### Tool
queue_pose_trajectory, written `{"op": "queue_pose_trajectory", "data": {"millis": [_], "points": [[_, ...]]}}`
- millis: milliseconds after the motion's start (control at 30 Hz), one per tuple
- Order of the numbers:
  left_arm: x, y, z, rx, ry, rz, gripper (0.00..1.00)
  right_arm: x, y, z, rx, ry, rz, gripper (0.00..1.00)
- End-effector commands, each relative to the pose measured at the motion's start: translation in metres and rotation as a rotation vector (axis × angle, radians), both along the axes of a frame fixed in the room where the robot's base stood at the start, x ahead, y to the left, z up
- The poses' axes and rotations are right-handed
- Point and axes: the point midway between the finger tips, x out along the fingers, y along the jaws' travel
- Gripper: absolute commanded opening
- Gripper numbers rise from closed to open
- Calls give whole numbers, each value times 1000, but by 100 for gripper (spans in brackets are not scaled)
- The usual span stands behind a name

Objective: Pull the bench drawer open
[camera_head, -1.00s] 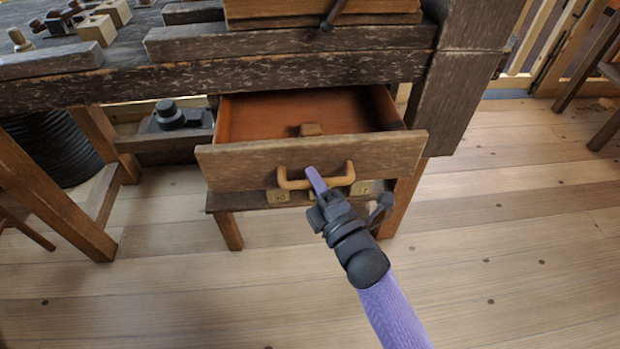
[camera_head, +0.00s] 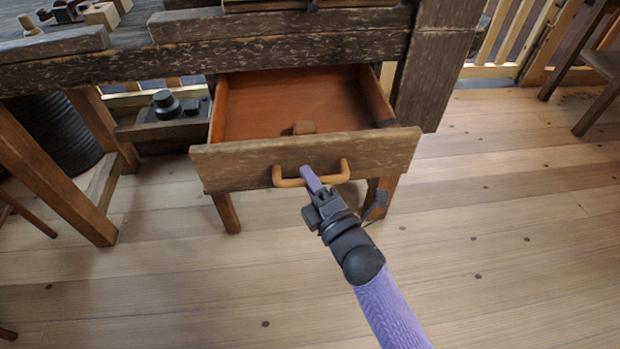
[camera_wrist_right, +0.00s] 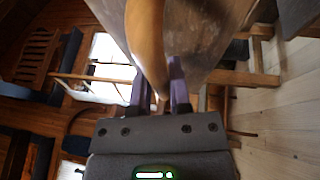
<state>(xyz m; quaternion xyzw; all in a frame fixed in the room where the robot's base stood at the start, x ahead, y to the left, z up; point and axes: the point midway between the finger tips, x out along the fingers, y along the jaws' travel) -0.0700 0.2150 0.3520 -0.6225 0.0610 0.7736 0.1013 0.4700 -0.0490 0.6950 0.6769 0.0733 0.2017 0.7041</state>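The bench drawer (camera_head: 305,160) stands well out from under the dark, worn bench (camera_head: 240,50). Its reddish interior is in plain view. A curved orange-brown handle (camera_head: 333,178) is on the drawer's front. My right gripper (camera_head: 312,180) is at the middle of this handle, its purple fingers closed on it. In the right wrist view, the handle (camera_wrist_right: 146,40) runs down between the two fingers (camera_wrist_right: 158,88), with the drawer front (camera_wrist_right: 205,30) beside it. The fingertips' contact is partly hidden. My left gripper is not in view.
A small wooden block (camera_head: 304,128) lies inside the drawer. A dark object (camera_head: 166,104) sits on a low shelf left of the drawer. Slanted wooden legs (camera_head: 60,170) stand at left. The plank floor (camera_head: 510,230) in front and right is clear.

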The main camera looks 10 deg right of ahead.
Motion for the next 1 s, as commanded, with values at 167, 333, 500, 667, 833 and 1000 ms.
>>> {"op": "queue_pose_trajectory", "data": {"millis": [167, 333, 500, 667, 833, 1000], "points": [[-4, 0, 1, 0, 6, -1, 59, 0, 0, -1, -1, 2, -1, 58], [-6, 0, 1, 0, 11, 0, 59, 0, 0, 0, 0, 1, -1, 58], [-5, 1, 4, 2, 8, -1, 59, -5, -2, 0, 0, 2, -1, 58], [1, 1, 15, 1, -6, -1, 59, -34, -14, -3, 1, 4, -2, 58], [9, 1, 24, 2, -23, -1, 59, -70, -30, -10, -2, 2, -1, 58], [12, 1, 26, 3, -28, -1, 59, -89, -38, -16, 1, 1, -1, 58]]}}
